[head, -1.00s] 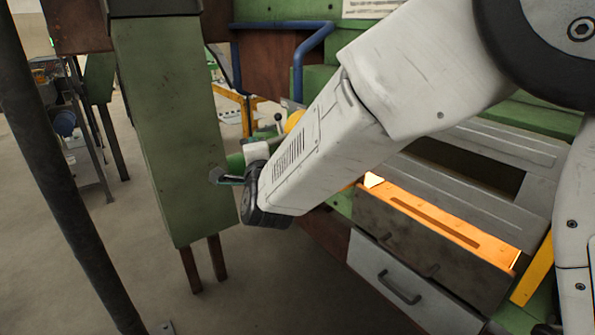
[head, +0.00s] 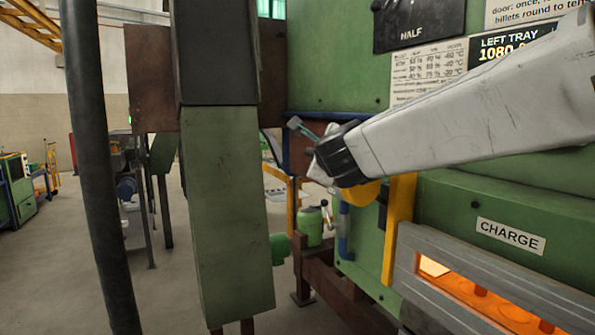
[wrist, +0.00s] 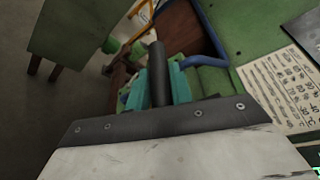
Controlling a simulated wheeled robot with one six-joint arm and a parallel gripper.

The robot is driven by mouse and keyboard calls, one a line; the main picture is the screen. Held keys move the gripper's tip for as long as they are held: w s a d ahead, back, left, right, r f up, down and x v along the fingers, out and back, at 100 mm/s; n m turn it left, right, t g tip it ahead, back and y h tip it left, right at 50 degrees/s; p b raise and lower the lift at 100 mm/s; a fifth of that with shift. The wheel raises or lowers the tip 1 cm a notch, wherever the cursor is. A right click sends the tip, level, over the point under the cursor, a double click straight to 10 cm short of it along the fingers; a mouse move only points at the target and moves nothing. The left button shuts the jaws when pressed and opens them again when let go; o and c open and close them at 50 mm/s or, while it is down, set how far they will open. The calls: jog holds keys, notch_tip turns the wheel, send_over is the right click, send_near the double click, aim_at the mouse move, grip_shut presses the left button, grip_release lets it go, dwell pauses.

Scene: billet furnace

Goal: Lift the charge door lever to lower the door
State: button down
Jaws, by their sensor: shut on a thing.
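My gripper (wrist: 157,88) is shut, its teal fingers on either side of a dark cylindrical grip (wrist: 157,62), which I take to be the charge door lever's handle. In the head view my gripper (head: 305,130) is left of the furnace front, higher than the CHARGE label (head: 510,236); my wrist hides most of the handle there. A yellow round part (head: 360,194) shows just below my wrist. The charge opening (head: 470,292) glows orange at the lower right, within a grey frame (head: 415,246). The door's full extent is cut off.
A green column (head: 228,200) stands left of my gripper, with a dark pole (head: 92,150) further left. A yellow upright bar (head: 398,225) is on the furnace front. A green canister (head: 311,226) stands behind, below the gripper. Floor is open at left.

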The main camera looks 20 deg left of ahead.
jog(key=shift+w+d+r, duration=0.2)
jog(key=shift+r, duration=0.25)
jog(key=c, duration=1.3)
grip_release()
jog(key=shift+w+d, duration=0.1)
jog(key=shift+o, duration=0.2)
jog(key=shift+d+f, duration=0.1)
jog(key=shift+d, duration=0.05)
jog(key=shift+s+a, duration=0.2)
jog(key=v, duration=0.7)
jog(key=shift+s, duration=0.2)
jog(key=shift+d, duration=0.15)
